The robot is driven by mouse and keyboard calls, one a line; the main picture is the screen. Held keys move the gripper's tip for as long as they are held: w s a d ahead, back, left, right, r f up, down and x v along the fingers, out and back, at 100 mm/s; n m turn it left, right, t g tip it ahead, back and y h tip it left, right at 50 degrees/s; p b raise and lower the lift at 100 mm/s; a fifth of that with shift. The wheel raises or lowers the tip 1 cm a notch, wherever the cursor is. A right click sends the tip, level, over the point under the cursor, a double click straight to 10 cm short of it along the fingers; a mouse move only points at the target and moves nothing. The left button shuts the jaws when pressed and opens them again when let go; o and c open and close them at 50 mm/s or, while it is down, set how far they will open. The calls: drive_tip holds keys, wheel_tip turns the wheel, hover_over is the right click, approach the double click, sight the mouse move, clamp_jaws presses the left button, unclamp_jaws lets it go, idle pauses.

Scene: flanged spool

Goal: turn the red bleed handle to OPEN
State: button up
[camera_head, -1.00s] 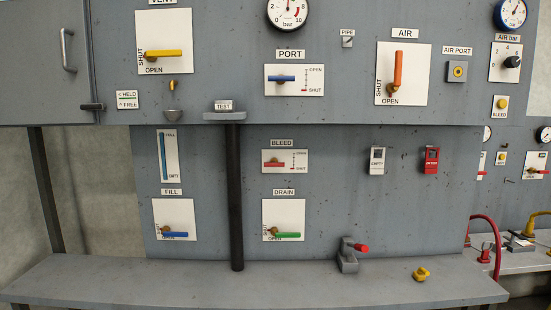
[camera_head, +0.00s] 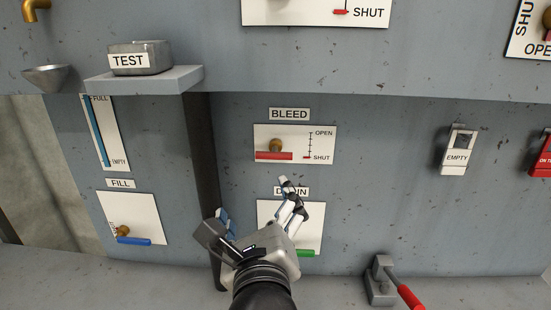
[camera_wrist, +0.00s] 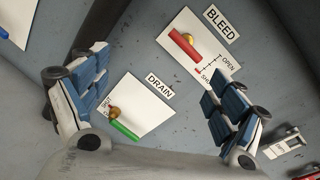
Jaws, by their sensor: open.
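The red bleed handle (camera_head: 274,156) lies level below its brass hub on the white BLEED plate (camera_head: 300,132). The red mark on the plate's scale sits at SHUT, with OPEN at the top. The handle also shows in the wrist view (camera_wrist: 185,47), toward the top between and beyond my fingers. My gripper (camera_head: 252,198) is open and empty, below the BLEED plate and in front of the DRAIN plate. In the wrist view its two blue-padded fingers (camera_wrist: 158,85) stand wide apart, the right one close to the lower edge of the BLEED plate. Nothing touches the handle.
The green drain handle (camera_head: 308,253) is partly hidden behind my gripper. A dark post (camera_head: 200,150) rises just left of it, under the TEST shelf (camera_head: 145,79). A red-handled lever (camera_head: 409,295) stands at lower right.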

drive_tip(key=m, duration=0.1)
drive_tip(key=m+h, duration=0.1)
drive_tip(key=m, duration=0.1)
drive_tip(key=s+d+r+m+t+h, duration=0.1)
drive_tip(key=m+h+p, duration=0.1)
drive_tip(key=m+p, duration=0.1)
drive_tip(key=p, duration=0.6)
approach(273, 157)
drive_tip(key=w, duration=1)
drive_tip(key=shift+w+d+f, duration=0.15)
drive_tip(key=shift+w+d, duration=0.05)
drive_tip(key=shift+c, duration=0.5)
drive_tip(key=c, duration=0.8)
